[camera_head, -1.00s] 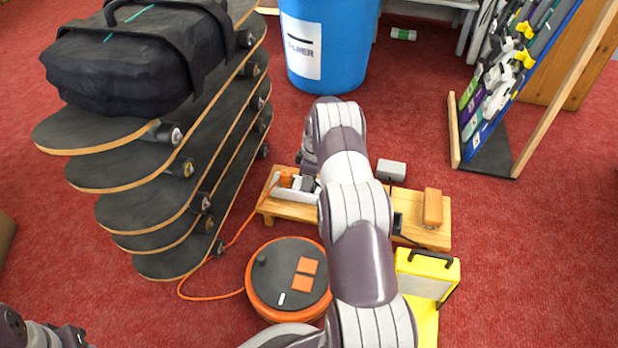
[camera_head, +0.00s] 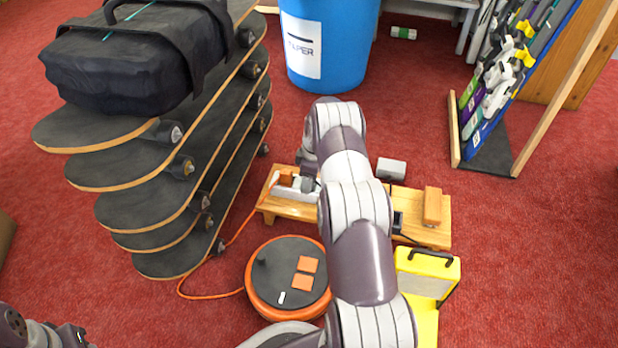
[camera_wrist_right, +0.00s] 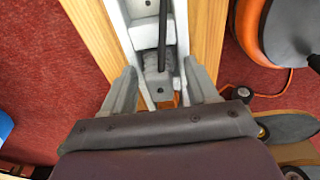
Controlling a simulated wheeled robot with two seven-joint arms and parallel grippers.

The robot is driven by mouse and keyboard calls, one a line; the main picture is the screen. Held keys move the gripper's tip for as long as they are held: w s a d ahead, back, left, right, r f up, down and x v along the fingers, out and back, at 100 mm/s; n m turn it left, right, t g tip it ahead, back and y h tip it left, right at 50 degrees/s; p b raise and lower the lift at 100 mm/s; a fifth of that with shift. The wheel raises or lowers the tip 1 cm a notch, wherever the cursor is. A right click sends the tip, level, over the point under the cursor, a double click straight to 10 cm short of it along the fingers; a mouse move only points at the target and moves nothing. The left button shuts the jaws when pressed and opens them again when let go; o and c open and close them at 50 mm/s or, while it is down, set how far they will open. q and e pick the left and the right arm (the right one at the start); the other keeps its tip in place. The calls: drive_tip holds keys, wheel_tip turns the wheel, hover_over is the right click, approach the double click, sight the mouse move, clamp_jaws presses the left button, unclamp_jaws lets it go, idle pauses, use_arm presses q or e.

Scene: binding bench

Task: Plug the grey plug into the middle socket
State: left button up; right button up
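A white socket strip (camera_head: 291,190) lies on the low wooden bench (camera_head: 290,210). An orange plug (camera_head: 286,179) stands at its far left end. In the right wrist view the strip (camera_wrist_right: 183,38) runs up the picture. The grey plug (camera_wrist_right: 157,65) with its dark cable sits between my fingers, over the strip; how deep it is seated cannot be told. My right gripper (camera_wrist_right: 163,76) is open, with a finger on either side of the plug and gaps between. In the head view my arm hides most of this. My left gripper (camera_head: 70,337) shows only partly at the lower left corner.
An orange cable reel (camera_head: 263,277) stands before the bench, its orange cord running left. A yellow lamp (camera_head: 428,264) is to the right. Stacked skateboards (camera_head: 150,215) rise at left.

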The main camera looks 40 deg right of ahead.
sight(314, 186)
wheel_tip(314, 186, up, 12)
drive_tip(key=s+d+p, duration=0.1)
drive_tip(key=p, duration=0.7)
drive_tip(key=shift+s+r+p, duration=0.15)
drive_tip(key=shift+r+p, duration=0.1)
drive_tip(key=shift+p, duration=0.1)
